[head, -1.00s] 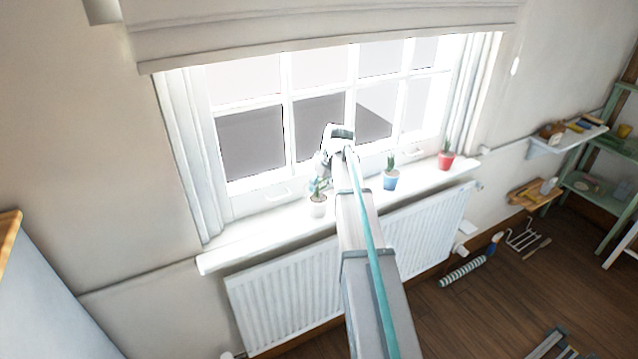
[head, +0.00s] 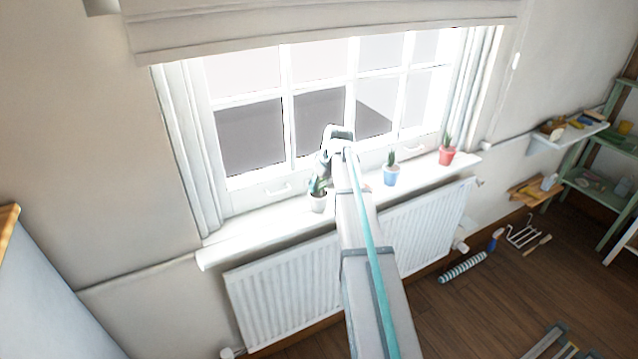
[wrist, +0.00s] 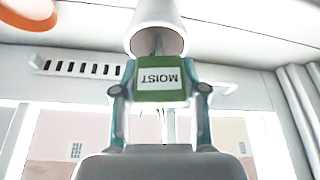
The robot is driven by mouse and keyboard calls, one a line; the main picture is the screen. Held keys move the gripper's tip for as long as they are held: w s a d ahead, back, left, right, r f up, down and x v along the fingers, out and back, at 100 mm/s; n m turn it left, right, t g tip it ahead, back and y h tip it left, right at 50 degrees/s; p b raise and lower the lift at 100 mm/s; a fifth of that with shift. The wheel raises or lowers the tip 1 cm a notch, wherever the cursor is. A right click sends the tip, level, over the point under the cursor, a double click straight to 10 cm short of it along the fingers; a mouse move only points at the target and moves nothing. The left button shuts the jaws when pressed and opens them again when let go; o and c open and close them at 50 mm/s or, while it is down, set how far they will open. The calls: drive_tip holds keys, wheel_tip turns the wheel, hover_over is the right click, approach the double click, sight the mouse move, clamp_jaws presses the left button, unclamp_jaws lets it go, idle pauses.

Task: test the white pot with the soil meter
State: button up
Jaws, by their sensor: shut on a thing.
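The white pot (head: 318,204), with a green plant, stands on the windowsill at the left of the row. My gripper (head: 321,178) is just above it, partly hidden by my arm in the head view. The wrist view is upside down. There my gripper (wrist: 162,92) is shut on the green soil meter (wrist: 160,93), whose label reads "MOIST". The meter's grey probe points into the mouth of the white pot (wrist: 155,15). Its tip is hidden inside, so I cannot see how deep it sits.
A blue pot (head: 390,176) and a red pot (head: 446,156) with plants stand farther right on the windowsill (head: 240,238). The window is close behind, and a white radiator (head: 285,290) is below. A shelf (head: 568,134) hangs at the right.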

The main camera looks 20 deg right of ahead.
drive_tip(key=o, duration=1.2)
drive_tip(key=v, duration=1.2)
drive_tip(key=shift+s, duration=0.1)
drive_tip(key=s+a+f+m+g, duration=0.2)
drive_tip(key=s+a+f, duration=0.35)
drive_tip(key=f, duration=0.75)
drive_tip(key=s+a+f+m+g, duration=0.1)
drive_tip(key=s+a+f, duration=0.2)
drive_tip(key=s+f, duration=0.75)
drive_tip(key=s+a+f+m+g, duration=0.2)
drive_tip(key=s+a+f, duration=0.25)
drive_tip(key=f, duration=1.15)
drive_tip(key=s+a+f+g, duration=0.2)
drive_tip(key=s+f, duration=0.3)
drive_tip(key=s, duration=0.6)
drive_tip(key=s+a+f+n+g+b, duration=0.1)
drive_tip(key=s+a+f, duration=0.4)
drive_tip(key=s, duration=0.6)
drive_tip(key=s+a+f+g+h, duration=0.1)
drive_tip(key=s+a+f+g, duration=0.2)
drive_tip(key=s+f, duration=0.3)
drive_tip(key=s+a, duration=0.1)
drive_tip(key=s, duration=0.4)
drive_tip(key=shift+f+n, duration=0.35)
drive_tip(key=shift+n, duration=0.05)
